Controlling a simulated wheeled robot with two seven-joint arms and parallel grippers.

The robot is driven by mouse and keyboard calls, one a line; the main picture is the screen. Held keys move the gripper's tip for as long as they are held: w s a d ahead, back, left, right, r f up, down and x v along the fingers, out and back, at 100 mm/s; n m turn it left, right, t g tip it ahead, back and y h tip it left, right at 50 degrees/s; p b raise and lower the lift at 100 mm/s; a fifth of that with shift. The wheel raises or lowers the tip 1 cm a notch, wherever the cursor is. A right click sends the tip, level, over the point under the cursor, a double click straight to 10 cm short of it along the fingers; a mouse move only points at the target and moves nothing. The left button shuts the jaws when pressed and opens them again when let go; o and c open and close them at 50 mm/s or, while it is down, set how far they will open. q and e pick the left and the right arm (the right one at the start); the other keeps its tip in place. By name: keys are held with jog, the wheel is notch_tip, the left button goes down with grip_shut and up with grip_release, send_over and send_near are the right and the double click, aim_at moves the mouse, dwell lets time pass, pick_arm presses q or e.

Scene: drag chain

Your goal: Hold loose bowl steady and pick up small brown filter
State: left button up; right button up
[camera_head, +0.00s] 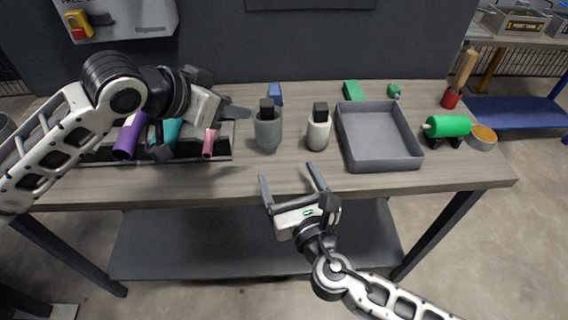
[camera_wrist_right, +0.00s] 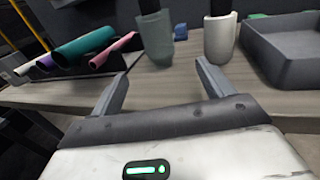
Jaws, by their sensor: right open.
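A small round grey bowl (camera_head: 483,137) with a brownish inside sits at the right end of the table. I cannot tell whether the brown is a separate filter. My right gripper (camera_head: 290,173) is open and empty in front of the table's front edge, well left of the bowl. Its two spread fingers also show in the right wrist view (camera_wrist_right: 163,74). My left gripper (camera_head: 236,112) is over the left part of the table, far from the bowl. Its fingers are seen side-on, so its opening is unclear.
A grey-green cup (camera_head: 268,134) and a white cup (camera_head: 318,132) hold dark-topped items. A grey tray (camera_head: 382,165) stands right of them. A green roller (camera_head: 447,126) is beside the bowl. A dark rack with coloured tubes (camera_head: 190,150) lies under my left arm. The front middle is clear.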

jog(key=x, duration=1.5)
jog(key=shift+w+a, duration=0.2)
jog(key=shift+w, duration=0.1)
jog(key=shift+c, duration=0.3)
jog(key=c, duration=1)
pick_arm(q)
jog(key=o, duration=0.4)
jog(key=shift+c, duration=0.2)
pick_arm(e)
jog(key=shift+c, duration=0.2)
pick_arm(q)
jog(key=n+g+y, duration=0.3)
jog(key=n+y, duration=0.4)
jog(key=n, duration=0.2)
send_near(266, 103)
jog(key=f, duration=0.1)
jog(key=w+f, duration=0.2)
jog(key=shift+w+a+f, duration=0.1)
jog(key=shift+a+f, duration=0.15)
jog(key=shift+a, duration=0.05)
jog(key=shift+s+d+x, duration=0.1)
jog(key=shift+d+x, duration=0.05)
jog(key=shift+x, duration=0.7)
jog(key=shift+s+d+x, duration=0.1)
jog(key=shift+x, duration=0.75)
jog(key=shift+s+d+x, duration=0.1)
jog(key=shift+d+x, duration=0.05)
jog(key=shift+x, duration=0.7)
